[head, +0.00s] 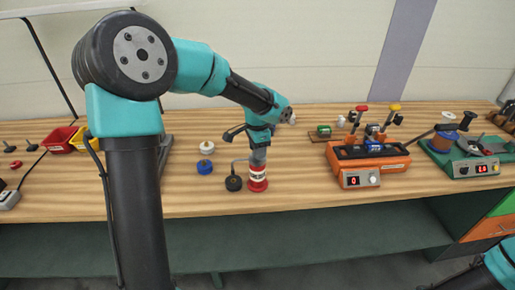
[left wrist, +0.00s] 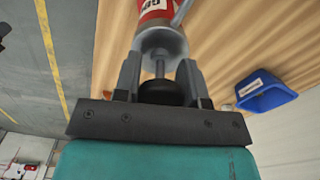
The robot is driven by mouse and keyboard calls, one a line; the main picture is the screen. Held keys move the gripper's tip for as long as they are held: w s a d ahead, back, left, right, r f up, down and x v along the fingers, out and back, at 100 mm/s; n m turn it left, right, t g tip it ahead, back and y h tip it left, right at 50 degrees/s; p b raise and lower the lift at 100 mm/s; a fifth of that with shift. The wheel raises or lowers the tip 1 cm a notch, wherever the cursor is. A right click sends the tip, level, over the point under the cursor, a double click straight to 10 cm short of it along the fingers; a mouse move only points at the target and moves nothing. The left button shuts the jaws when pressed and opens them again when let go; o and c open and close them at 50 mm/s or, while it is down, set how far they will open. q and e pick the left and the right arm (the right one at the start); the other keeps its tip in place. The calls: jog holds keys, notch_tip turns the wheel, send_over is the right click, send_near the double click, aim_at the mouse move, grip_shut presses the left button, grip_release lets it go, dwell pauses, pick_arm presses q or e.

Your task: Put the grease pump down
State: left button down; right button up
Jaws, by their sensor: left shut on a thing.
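The grease pump (head: 258,182) is a red and white cylinder with a grey metal top. In the head view it is upright at the front part of the bench, its base at or very close to the wood; I cannot tell whether it touches. My left gripper (head: 258,152) is above it, pointing down, shut on its upper part. In the left wrist view the jaws (left wrist: 160,82) flank the pump's plunger and dark knob, with the red labelled body (left wrist: 155,10) beyond. A thin grey spout shows beside the body. The right gripper is out of view.
A blue spool (head: 204,167), a white spool (head: 206,148) and a black knob-like piece (head: 233,183) stand left of the pump. An orange machine (head: 372,168) stands to the right, a green one (head: 468,160) farther right. A blue bin (left wrist: 265,92) shows in the wrist view.

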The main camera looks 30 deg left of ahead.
pick_arm(q)
jog(key=c, duration=0.7)
grip_release()
notch_tip(320, 180, up, 12)
jog(key=shift+r, duration=0.15)
dwell(0.5)
